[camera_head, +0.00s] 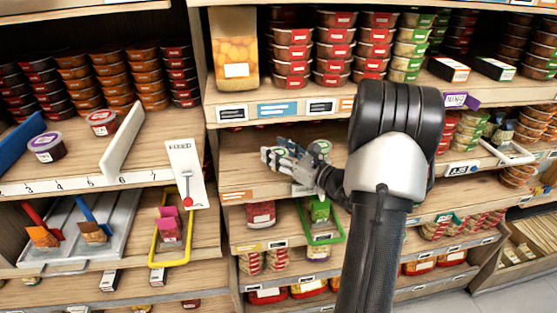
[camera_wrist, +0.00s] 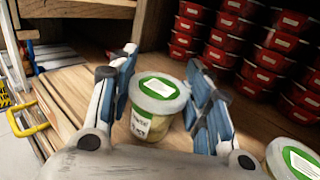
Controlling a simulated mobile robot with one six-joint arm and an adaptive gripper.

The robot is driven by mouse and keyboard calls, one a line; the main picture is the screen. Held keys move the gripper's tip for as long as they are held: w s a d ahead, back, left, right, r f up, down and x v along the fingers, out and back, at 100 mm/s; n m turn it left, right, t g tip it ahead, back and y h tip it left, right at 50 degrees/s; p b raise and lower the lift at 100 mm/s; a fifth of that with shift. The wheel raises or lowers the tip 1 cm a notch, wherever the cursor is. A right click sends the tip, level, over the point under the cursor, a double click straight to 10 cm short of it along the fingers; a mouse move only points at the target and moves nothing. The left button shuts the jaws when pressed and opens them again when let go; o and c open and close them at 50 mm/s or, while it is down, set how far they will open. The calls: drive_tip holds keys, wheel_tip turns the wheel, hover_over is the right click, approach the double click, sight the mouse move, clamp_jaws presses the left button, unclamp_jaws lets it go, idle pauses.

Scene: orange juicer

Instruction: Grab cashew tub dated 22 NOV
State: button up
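A small clear tub with a green and white lid and a white printed label (camera_wrist: 157,108) stands on the wooden shelf in the wrist view. The print on its label is too blurred to read as a date. My gripper (camera_wrist: 163,62) is open, with one finger on each side of this tub. The fingers are close to its sides; firm contact does not show. A second green-lidded tub (camera_wrist: 296,160) stands to the right, partly cut off by the frame. In the head view my gripper (camera_head: 290,154) reaches into the middle shelf, largely covering the tub.
Stacks of red-labelled tubs (camera_wrist: 265,50) stand behind on the right in the wrist view. The shelf above (camera_head: 280,108) hangs over my gripper. A white divider (camera_head: 122,143) and a yellow-framed rack (camera_head: 155,245) are to the left. The shelf left of the tub is bare.

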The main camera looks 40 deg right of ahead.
drive_tip(key=c, duration=0.6)
drive_tip(key=shift+r, duration=0.1)
